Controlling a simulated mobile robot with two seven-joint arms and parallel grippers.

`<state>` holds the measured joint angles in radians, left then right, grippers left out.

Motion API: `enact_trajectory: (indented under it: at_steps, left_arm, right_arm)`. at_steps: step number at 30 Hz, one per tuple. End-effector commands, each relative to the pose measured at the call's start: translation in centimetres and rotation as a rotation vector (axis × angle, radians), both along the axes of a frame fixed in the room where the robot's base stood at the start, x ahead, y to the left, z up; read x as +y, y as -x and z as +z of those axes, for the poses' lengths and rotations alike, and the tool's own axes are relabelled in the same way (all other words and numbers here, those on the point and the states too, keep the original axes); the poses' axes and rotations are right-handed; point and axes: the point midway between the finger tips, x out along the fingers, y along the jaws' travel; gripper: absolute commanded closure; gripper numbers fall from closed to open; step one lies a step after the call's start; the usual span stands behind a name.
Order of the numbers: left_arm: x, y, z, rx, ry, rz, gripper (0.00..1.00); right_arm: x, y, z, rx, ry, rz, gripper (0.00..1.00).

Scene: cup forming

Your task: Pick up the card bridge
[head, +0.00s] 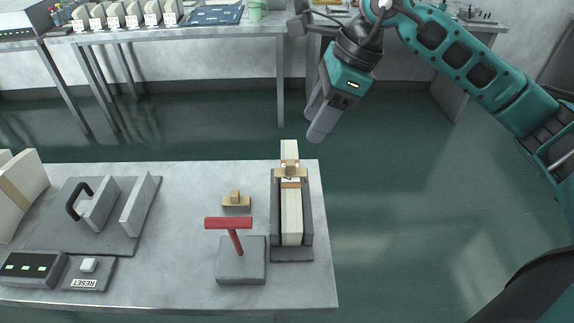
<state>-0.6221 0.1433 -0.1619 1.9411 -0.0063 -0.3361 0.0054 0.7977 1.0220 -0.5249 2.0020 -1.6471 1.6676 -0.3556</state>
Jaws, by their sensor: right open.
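Two small tan pieces, each with a raised knob on a crossbar, could be the card bridge; I cannot tell which. One tan crossbar piece (290,174) lies across the upright pale card stack (292,217) in a grey holder (307,215) near the table's right edge. The other tan piece (236,202) lies on the bare tabletop, left of the holder. My right gripper (322,122) is open, with no object visible in it, above and beyond the holder's far end. Its fingers overlap in this view. My left gripper is out of view.
A red-handled tool on a grey block (241,262) stands left of the holder's near end. A grey fixture with a black handle (103,210), a control box (30,268) and a reset button (88,266) are at left.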

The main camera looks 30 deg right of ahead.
Motion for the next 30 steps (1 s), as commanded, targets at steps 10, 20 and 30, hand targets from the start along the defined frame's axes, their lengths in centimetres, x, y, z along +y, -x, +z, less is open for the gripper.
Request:
enact_trajectory:
  at_steps: [10,20,30]
  left_arm:
    - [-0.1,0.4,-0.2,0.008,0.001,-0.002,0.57]
    - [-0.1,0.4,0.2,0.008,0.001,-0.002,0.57]
    - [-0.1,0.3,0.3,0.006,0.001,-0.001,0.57]
  right_arm:
    - [1.7,-0.8,-4.3,0.001,-0.005,-0.001,0.48]
    - [3.2,-1.3,-8.3,0.003,-0.006,0.0,0.48]
    - [3.5,-1.5,-9.3,0.0,-0.005,0.0,0.48]
